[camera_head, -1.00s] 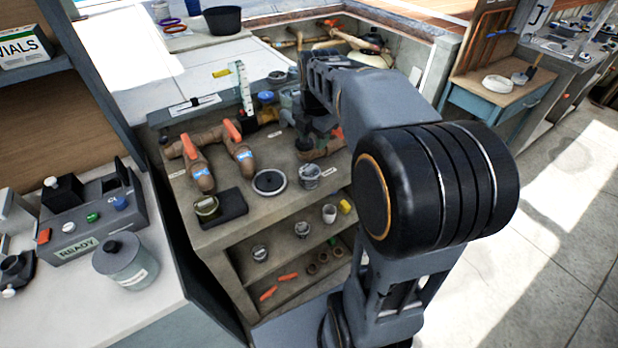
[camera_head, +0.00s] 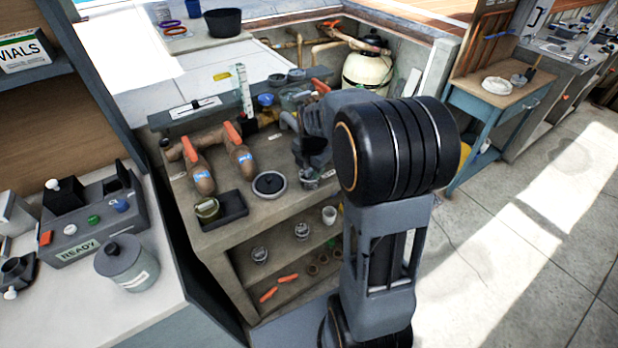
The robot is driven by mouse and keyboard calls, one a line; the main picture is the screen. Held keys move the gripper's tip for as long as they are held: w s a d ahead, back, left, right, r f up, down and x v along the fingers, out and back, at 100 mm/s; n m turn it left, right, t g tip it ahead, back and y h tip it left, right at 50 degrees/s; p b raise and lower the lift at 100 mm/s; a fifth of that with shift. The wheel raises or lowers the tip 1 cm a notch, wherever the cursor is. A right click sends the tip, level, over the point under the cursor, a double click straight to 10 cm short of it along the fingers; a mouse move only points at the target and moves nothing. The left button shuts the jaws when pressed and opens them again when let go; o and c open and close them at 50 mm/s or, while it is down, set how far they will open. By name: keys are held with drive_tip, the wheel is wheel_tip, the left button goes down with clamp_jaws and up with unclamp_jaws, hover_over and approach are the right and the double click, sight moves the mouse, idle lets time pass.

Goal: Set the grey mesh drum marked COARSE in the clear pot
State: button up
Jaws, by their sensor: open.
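A grey mesh drum (camera_head: 308,180) stands on the bench top, right of the round dark lid. Smaller grey mesh drums stand on the shelf below, one at the upper right (camera_head: 302,231) and one to its left (camera_head: 260,255). Markings on all of them are too small to read, so I cannot tell which says COARSE. My gripper (camera_head: 312,162) is open, pointing down just above the bench-top drum and hiding part of it. I cannot tell whether they touch. What looks like the clear pot (camera_head: 290,98) is among the pipework at the back, partly hidden by my arm.
Brown pipes with orange-handled valves (camera_head: 208,165) stand left on the bench (camera_head: 240,222). The round lid (camera_head: 269,185) and a dark tray (camera_head: 232,207) holding a small round tin lie at the front. An upright white gauge (camera_head: 243,92) stands behind.

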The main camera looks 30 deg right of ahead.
drive_tip(key=shift+f, duration=0.25)
drive_tip(key=shift+c, duration=0.3)
clamp_jaws()
